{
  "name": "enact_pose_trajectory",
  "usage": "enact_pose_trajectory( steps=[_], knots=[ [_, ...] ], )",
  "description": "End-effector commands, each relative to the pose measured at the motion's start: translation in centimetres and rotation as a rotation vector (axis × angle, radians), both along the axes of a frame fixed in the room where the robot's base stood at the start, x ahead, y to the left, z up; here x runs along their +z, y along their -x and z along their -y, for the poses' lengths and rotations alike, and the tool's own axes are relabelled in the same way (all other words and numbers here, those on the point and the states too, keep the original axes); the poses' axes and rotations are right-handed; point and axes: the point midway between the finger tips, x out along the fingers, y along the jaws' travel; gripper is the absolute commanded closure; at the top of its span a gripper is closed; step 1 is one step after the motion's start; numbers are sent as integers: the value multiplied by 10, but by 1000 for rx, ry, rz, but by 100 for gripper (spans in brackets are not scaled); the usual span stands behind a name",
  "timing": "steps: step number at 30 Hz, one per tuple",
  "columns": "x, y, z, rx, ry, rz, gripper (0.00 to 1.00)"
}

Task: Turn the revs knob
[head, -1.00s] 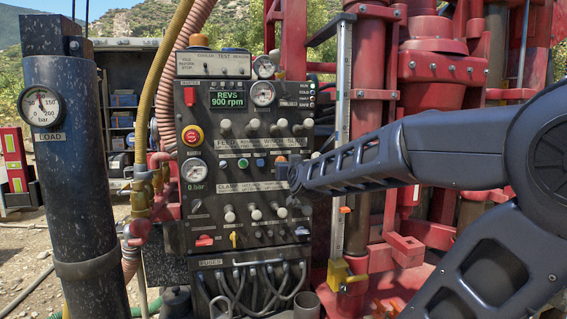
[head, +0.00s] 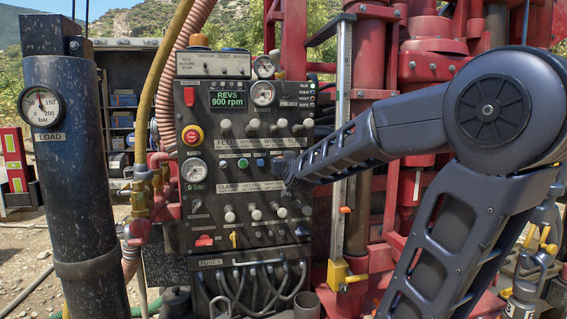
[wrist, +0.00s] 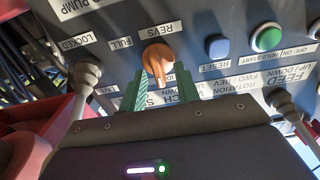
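The orange revs knob (wrist: 158,57) is in the wrist view, on the grey panel below the label "REVS", with its pointer end toward my gripper. My gripper (wrist: 162,80) has two green fingers, one on each side of the pointer end. They are apart, with a gap visible beside the knob; contact cannot be made out. In the head view the control panel (head: 240,205) stands upright, and its display (head: 228,100) reads "REVS 900 rpm". There my arm reaches to the panel's right side and hides the knob and fingers.
Two grey levers, one at left (wrist: 88,72) and one at right (wrist: 280,98), flank the knob. A blue button (wrist: 217,46) and a green button (wrist: 266,38) sit to its right. A red emergency stop (head: 192,135) and a vertical ruler-like rail (head: 341,130) are in the head view.

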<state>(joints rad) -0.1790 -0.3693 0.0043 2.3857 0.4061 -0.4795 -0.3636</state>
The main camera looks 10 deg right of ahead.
Motion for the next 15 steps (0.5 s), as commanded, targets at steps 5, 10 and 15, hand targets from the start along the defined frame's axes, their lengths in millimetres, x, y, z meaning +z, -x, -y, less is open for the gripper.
enact_pose_trajectory(
  steps=[5, 10, 15],
  knots=[
    [0, 0, 0, 0, 0, 0, 98],
    [0, 0, 0, 0, -1, 0, 100],
    [0, 0, 0, 0, -21, 0, 100]
  ],
)
